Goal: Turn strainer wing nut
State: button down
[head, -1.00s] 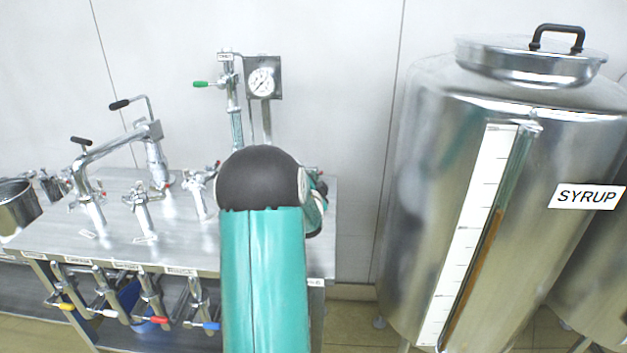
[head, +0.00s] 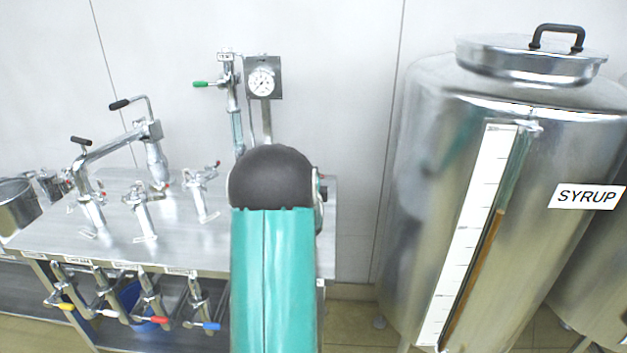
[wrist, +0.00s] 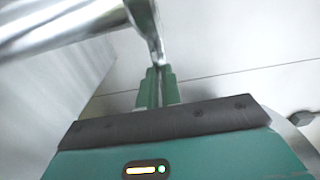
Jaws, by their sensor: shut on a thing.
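In the wrist view my gripper (wrist: 157,72) has its two green fingers close together on the lower end of a curved, shiny metal piece (wrist: 152,30). This piece looks like a wing of the strainer wing nut, but the rest of the nut cannot be made out. A thick metal pipe or body (wrist: 60,25) runs from the upper left towards it. In the head view my own arm hides the gripper and the part it holds.
A steel bench (head: 110,240) carries several valves and pipes, with coloured handles below its front edge. A pressure gauge (head: 262,82) and green-handled valve (head: 203,84) stand behind my arm. A large syrup tank (head: 415,200) stands close on the right.

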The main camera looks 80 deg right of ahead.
jog(key=c, duration=1.6)
grip_release()
jog(key=a, duration=0.4)
jog(key=s+a, duration=0.1)
jog(key=a, duration=0.4)
jog(key=s+a, duration=0.1)
jog(key=a, duration=0.3)
jog(key=shift+s+a, duration=0.1)
jog(key=shift+a, duration=0.2)
